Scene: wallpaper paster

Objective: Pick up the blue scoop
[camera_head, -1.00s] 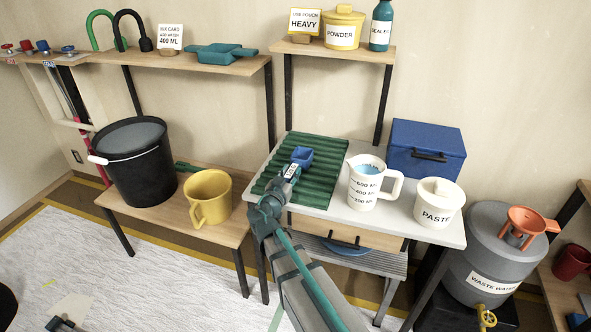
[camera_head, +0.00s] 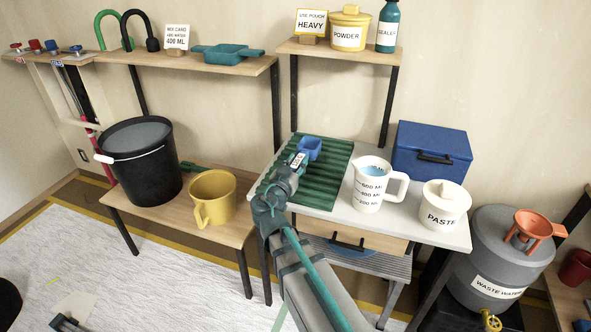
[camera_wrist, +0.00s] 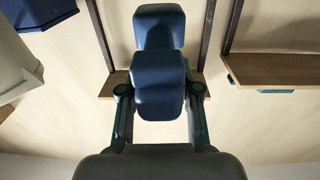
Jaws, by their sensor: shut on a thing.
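The blue scoop (camera_head: 309,148) shows at the end of my arm, over the green ribbed mat (camera_head: 330,190) on the white table. My gripper (camera_head: 299,160) is shut on the scoop. The wrist view shows the blue scoop (camera_wrist: 158,85) between the two fingers of my gripper (camera_wrist: 160,105). In the head view the scoop seems slightly above the mat, but the gap beneath it is hidden.
A white measuring jug (camera_head: 370,185) and a paste tub (camera_head: 440,205) stand right of the mat. A blue box (camera_head: 430,150) is behind them. A yellow jug (camera_head: 214,198) and black bucket (camera_head: 140,165) stand on the lower bench at left.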

